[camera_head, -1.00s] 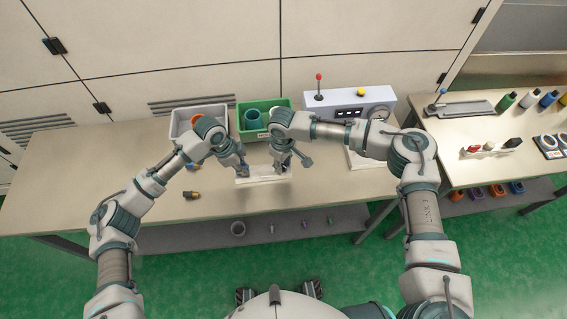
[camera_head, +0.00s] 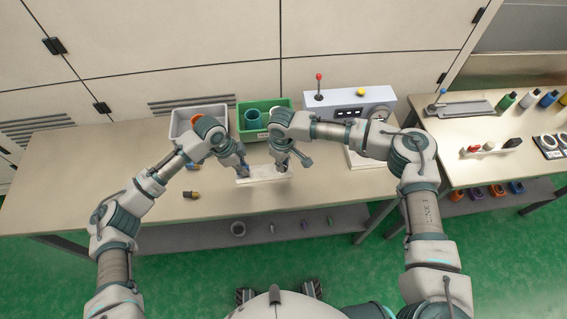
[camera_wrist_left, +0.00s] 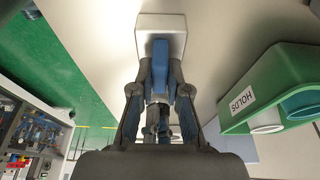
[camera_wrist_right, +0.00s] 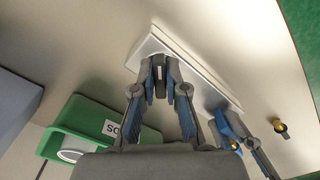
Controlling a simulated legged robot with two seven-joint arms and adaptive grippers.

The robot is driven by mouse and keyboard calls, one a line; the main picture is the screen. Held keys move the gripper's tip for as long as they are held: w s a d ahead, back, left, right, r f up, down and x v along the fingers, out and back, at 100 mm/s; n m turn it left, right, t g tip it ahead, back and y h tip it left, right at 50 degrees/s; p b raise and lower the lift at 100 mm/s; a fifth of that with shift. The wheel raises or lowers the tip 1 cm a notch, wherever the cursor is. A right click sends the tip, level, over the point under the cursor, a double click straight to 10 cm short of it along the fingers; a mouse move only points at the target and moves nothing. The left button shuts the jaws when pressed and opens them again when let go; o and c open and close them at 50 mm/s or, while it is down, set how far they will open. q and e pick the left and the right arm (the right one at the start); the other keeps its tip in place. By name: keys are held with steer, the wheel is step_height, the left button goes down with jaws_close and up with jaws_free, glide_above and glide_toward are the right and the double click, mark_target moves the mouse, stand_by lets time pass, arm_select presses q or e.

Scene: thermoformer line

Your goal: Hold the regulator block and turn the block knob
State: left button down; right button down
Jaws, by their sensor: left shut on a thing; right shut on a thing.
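The blue regulator block (camera_wrist_left: 160,66) stands on a white plate (camera_wrist_left: 174,21) in the left wrist view. My left gripper (camera_wrist_left: 159,92) is shut on it, one finger on each side; the head view shows this gripper (camera_head: 243,171) at the plate's left end. My right gripper (camera_wrist_right: 160,88) is shut on a dark knob with a pale stripe (camera_wrist_right: 159,71), over the white plate (camera_wrist_right: 181,58). In the head view my right gripper (camera_head: 281,172) is at the plate's right part, where the fingers hide the knob. The knob's turn angle is hard to tell.
A green bin (camera_head: 243,132) and a grey bin (camera_head: 176,127) stand behind the plate. A control box with a red-topped lever (camera_head: 349,97) is at the back right. A small orange and dark part (camera_head: 191,194) lies front left. The table's far left is clear.

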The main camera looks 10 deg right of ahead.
arm_select(q)
steer(key=shift+a, duration=0.1)
arm_select(e)
steer(key=shift+d, duration=0.15)
steer(key=n, duration=0.3)
steer(key=shift+n, duration=0.3)
steer(key=shift+w+n, duration=0.1)
steer(key=shift+n, duration=0.5)
steer(key=n, duration=0.2)
steer(key=shift+n, duration=1.4)
